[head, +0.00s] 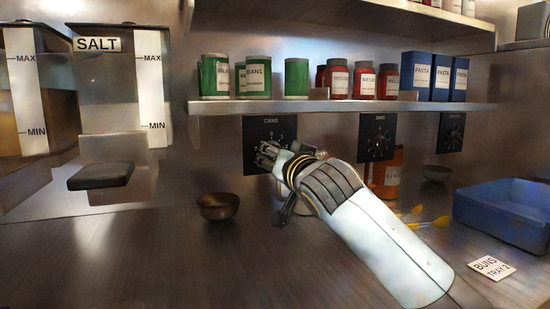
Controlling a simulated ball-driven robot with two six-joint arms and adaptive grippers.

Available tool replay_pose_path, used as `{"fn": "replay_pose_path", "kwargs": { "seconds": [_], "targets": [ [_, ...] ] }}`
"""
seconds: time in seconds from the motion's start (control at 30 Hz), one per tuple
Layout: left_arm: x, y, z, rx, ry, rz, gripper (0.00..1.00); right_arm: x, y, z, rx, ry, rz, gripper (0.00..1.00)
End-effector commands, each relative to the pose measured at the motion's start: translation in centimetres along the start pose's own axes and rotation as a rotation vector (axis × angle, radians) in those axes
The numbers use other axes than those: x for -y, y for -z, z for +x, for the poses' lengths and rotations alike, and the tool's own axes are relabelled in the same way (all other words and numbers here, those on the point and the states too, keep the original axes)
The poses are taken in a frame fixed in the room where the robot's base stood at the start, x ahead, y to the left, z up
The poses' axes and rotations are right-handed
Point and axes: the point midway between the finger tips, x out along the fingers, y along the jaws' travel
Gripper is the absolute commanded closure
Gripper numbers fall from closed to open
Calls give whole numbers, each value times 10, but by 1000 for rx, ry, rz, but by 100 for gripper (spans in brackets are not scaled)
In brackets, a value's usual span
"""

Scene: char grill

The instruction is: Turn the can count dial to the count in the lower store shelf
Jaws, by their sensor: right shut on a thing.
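The can count dial sits on a black panel headed CANS (257,127), fixed under the lower store shelf (340,106). My right gripper (272,155) is at this panel, shut on the dial's knob. Its fingers cover the knob and much of the scale, so I cannot read the pointer. At least three green cans (297,78) stand on the left part of the lower shelf, one labelled BEANS (254,78). Some overlap, so one may be partly hidden behind another. My left gripper is not in view.
Red jars (389,81) and blue PASTA boxes (416,76) share the shelf. Two similar dial panels, JARS (376,126) and another (451,131), hang to the right. A bowl (218,206), an orange container (393,168) and a blue tray (503,210) stand on the counter.

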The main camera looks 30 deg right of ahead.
Motion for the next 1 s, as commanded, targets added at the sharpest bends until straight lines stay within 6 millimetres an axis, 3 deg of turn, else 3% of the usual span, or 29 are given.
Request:
{"fn": "replay_pose_path", "kwargs": {
  "seconds": [0.07, 0.1, 0.23, 0.57, 0.67, 1.0],
  "targets": [
    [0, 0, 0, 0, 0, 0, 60, -2, -4, 0, 9, -5, 1, 97],
    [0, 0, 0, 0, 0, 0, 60, -2, -4, 0, 10, -5, 1, 62],
    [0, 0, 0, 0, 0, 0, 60, -2, -3, 0, 7, -4, 1, 46],
    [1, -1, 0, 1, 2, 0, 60, -1, -2, -5, 4, -2, -1, 46],
    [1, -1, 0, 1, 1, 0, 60, -1, -2, -18, 4, -1, -1, 46],
    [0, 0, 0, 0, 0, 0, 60, -1, -3, -92, 7, -2, 0, 46]
  ]
}}
